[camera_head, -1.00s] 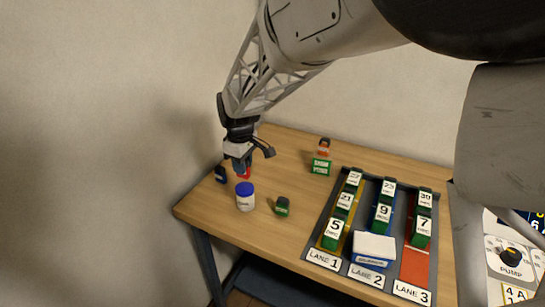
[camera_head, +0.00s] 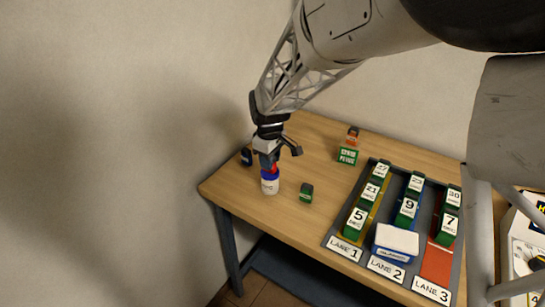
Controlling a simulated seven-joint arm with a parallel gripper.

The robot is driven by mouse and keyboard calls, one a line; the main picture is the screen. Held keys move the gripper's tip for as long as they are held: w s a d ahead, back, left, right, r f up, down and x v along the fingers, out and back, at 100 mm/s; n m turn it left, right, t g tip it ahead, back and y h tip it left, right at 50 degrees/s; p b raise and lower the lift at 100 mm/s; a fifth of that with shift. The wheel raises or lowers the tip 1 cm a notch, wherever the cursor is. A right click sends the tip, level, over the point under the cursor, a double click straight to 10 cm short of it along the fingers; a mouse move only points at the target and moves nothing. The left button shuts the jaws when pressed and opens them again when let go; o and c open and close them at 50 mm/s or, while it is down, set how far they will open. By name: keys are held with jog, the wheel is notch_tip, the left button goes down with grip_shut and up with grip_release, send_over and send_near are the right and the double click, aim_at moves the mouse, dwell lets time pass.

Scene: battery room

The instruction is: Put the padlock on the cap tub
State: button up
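The cap tub (camera_head: 270,187) is a small white tub with a blue lid and a label, upright near the table's left edge. My gripper (camera_head: 268,164) points down right above it. The padlock (camera_head: 273,169) shows as a small red piece between the fingertips, at the tub's lid. The fingers hide most of the padlock and part of the lid. My gripper looks shut on the padlock. I cannot tell whether the padlock touches the lid.
A dark block (camera_head: 246,156) stands close behind left of the tub, and a green block (camera_head: 306,193) to its right. The lane tray (camera_head: 330,230) with several green blocks and a white-topped box (camera_head: 396,240) fills the right.

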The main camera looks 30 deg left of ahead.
jog(key=shift+o, duration=1.3)
jog(key=shift+r, duration=0.15)
notch_tip(320, 180, up, 12)
dwell(0.4)
